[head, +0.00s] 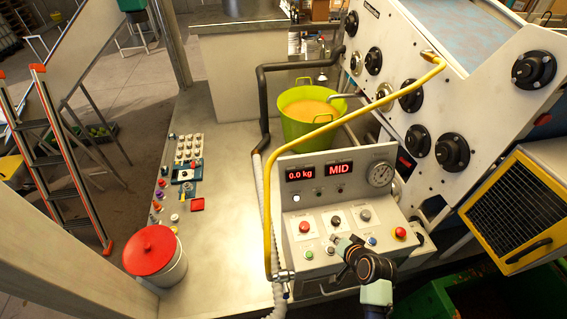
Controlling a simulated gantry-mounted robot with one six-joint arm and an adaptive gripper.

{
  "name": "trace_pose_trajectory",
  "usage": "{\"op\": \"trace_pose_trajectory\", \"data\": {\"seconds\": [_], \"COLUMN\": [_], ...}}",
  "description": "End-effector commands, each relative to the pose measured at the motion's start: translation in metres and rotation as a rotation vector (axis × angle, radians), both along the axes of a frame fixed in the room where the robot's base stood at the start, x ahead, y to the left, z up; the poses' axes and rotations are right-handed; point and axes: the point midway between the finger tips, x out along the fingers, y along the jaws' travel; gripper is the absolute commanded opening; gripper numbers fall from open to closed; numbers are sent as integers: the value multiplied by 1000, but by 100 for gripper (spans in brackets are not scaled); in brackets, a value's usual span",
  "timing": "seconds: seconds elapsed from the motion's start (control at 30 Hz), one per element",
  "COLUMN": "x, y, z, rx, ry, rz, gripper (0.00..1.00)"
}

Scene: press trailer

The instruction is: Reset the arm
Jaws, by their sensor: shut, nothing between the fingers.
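My arm rises from the bottom edge of the head view, with mint-green links and dark joints. My gripper (344,244) is at its upper end, in front of the control box (340,262), low on its front. The gripper is small in the picture; it is shut and holds nothing. Whether it touches the box cannot be told. The box carries a red 0.0 kg display (300,174), a MID display (340,169), a round gauge (380,174) and several buttons and knobs.
A green tub (297,128) of orange liquid stands behind the box. A yellow pipe (345,116) arches over the box. The white press (410,60) fills the right. A red-lidded bucket (152,255) stands at left; several small controls lie behind it. The bench (225,215) between is clear.

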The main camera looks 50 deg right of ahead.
Motion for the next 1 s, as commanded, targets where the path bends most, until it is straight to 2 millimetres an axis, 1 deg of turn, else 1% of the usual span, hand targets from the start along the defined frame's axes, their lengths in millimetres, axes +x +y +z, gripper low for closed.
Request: {"op": "trace_pose_trajectory", "data": {"seconds": [0.23,0.27,0.3,0.37,0.47,0.5,0.53,0.57,0.6,0.63,0.67,0.7,0.77,0.8,0.9,1.0], "x": [2,5,12,30,71,86,96,104,112,117,120,121,117,112,96,83], "y": [1,4,12,30,84,113,135,157,187,210,233,264,307,333,382,408], "z": [1,4,9,24,64,83,97,111,130,144,158,176,202,218,248,266], "rx": [-4,-9,-22,-61,-164,-213,-252,-290,-342,-379,-418,-467,-537,-578,-658,-702], "ry": [0,2,5,10,21,23,24,23,19,12,6,-5,-28,-44,-83,-110], "rz": [5,16,41,103,263,335,389,441,508,557,604,665,747,792,881,929], "gripper": [0,0,0,0,0,0,0,0,0,0,0,0,0,0,0,0]}}
